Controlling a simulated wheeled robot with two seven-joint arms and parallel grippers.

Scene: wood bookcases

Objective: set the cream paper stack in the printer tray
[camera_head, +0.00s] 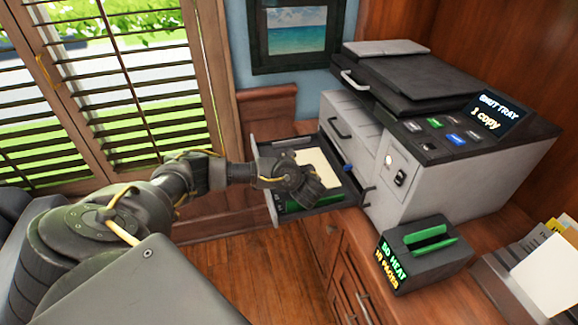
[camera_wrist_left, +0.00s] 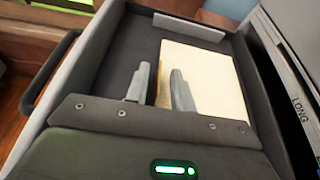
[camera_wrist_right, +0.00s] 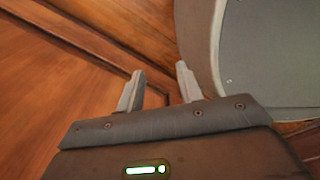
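The cream paper stack (camera_head: 318,168) lies flat in the dark printer tray (camera_head: 341,200), which is pulled out from the printer (camera_head: 430,120). In the left wrist view the stack (camera_wrist_left: 218,85) sits toward the tray's right side, with bare tray (camera_wrist_left: 105,75) to its left. My left gripper (camera_head: 305,190) is over the tray. Its fingers (camera_wrist_left: 160,85) are apart near the stack's left edge, and the right finger covers part of the stack. My right gripper (camera_wrist_right: 160,75) is open and empty, outside the head view.
The printer screen (camera_head: 486,114) reads "SHUT TRAY 1 copy". A dark box (camera_head: 425,262) with a green item and a paper holder (camera_head: 530,270) stand on the wood counter. Shuttered windows are on the left. The right gripper faces brown wood and a grey rounded surface.

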